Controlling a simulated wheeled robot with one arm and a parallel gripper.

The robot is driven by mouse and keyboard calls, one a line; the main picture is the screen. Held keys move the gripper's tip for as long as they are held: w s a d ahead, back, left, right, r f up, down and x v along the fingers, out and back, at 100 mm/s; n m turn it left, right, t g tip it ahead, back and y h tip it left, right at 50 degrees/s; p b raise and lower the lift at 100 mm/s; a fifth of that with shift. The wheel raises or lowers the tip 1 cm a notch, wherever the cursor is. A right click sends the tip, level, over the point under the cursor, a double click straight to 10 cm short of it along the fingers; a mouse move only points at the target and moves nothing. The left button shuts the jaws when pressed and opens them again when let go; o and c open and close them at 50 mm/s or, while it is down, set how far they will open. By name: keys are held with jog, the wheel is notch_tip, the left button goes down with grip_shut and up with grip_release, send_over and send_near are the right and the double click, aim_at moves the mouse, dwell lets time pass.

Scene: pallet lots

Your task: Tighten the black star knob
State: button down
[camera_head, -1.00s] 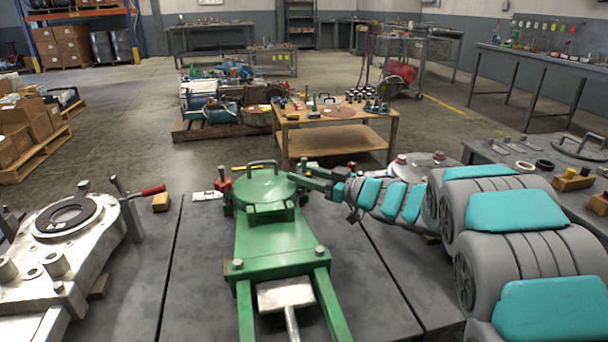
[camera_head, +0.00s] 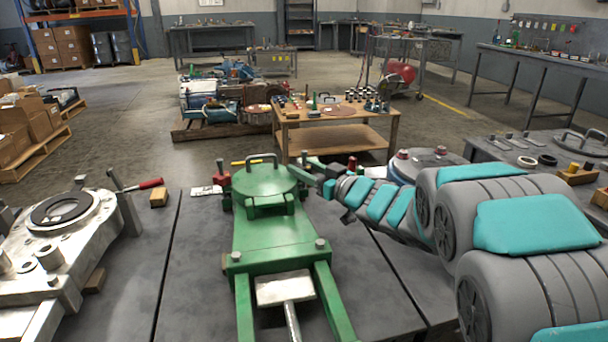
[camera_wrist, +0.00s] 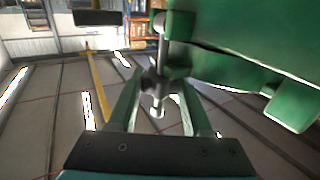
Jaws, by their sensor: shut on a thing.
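A dark star knob (camera_wrist: 153,84) sits on a metal rod in the wrist view, beside the edge of a green fixture (camera_wrist: 235,70). My gripper (camera_wrist: 157,90) has its two fingers on either side of the knob and is shut on it. In the head view my gripper (camera_head: 312,172) reaches in from the right to the far right edge of the green fixture (camera_head: 272,240). That fixture has a round lid with a handle. The knob itself cannot be made out in the head view.
A pale metal fixture (camera_head: 30,265) with a red-handled tool (camera_head: 150,184) stands at left. A round plate with red knobs (camera_head: 425,160) is beyond my arm.

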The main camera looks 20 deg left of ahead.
jog(key=m+t+h+b, duration=0.1)
jog(key=t+b, duration=0.1)
jog(key=b, duration=0.1)
jog(key=m+t+h+b, duration=0.1)
jog(key=m+t+b, duration=0.1)
jog(key=b, duration=0.1)
jog(key=shift+s+a+f+h, duration=0.1)
jog(key=shift+f+h, duration=0.25)
jog(key=shift+h, duration=0.05)
jog(key=m+t+h+b, duration=0.1)
jog(key=b, duration=0.2)
jog(key=shift+r, duration=0.15)
jog(key=shift+r+m+t+h+b, duration=0.2)
jog(key=shift+m+t+h+b, duration=0.1)
jog(key=shift+m+b, duration=0.1)
jog(key=shift+c, duration=1.6)
grip_release()
jog(key=v, duration=0.7)
jog(key=shift+s+d+p, duration=0.3)
